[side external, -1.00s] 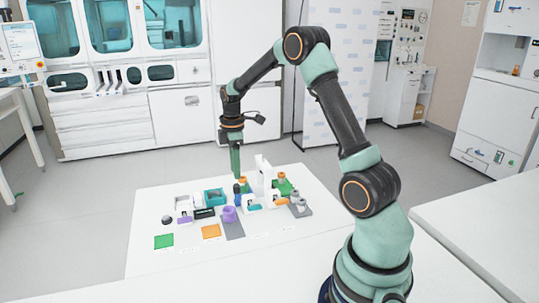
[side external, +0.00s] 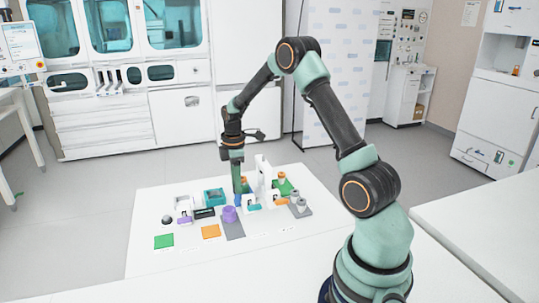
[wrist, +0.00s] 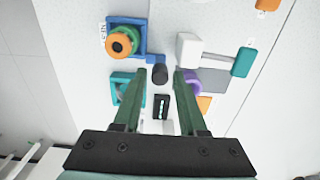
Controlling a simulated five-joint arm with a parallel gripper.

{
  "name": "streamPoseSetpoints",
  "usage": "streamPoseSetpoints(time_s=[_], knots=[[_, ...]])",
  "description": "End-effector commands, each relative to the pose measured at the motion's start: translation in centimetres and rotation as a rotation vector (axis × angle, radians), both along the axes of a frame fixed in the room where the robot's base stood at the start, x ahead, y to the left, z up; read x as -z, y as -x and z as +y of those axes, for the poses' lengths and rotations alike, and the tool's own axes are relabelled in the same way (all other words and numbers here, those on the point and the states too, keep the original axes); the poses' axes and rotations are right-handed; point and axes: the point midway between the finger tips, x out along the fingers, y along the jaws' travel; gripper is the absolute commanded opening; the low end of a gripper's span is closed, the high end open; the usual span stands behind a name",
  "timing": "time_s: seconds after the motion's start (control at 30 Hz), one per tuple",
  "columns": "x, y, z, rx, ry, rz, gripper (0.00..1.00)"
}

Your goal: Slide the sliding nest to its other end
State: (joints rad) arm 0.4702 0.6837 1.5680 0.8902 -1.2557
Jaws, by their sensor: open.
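My gripper (wrist: 158,80) is open in the wrist view, its two fingers on either side of a short dark upright cylinder (wrist: 160,73), without clear contact. A small blue piece beside the cylinder adjoins a blue plate (wrist: 143,48) carrying green and orange rings. I cannot tell for sure which part is the sliding nest. In the side view my gripper (side external: 237,188) is low among the objects at the middle of the white board, and its fingers hide the dark cylinder.
A white block (wrist: 188,48) with a teal handle stands close to the right finger. A teal box (side external: 214,197), a black panel (side external: 204,213), a purple cylinder (side external: 229,214) and a tall white post (side external: 263,170) crowd the area. The front of the board is clearer, with flat green (side external: 163,241) and orange (side external: 210,231) squares.

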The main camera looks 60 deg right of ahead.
Motion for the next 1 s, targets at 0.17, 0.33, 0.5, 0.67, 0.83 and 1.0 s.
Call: streamPoseSetpoints(time_s=[0.17, 0.33, 0.5, 0.67, 0.83, 1.0], knots=[[0.0, 0.0, 0.0, 0.0, 0.0, 0.0, 0.41], [0.0, 0.0, 0.0, 0.0, 0.0, 0.0, 0.0], [0.0, 0.1, -0.2, 0.001, 0.0, 0.0, 0.0], [-0.1, 0.7, -0.8, 0.001, 0.001, -0.001, 0.0], [-0.1, 1.4, -1.4, 0.002, 0.001, -0.001, 0.0], [-0.1, 2.0, -2.1, 0.002, 0.001, -0.001, 0.0]])
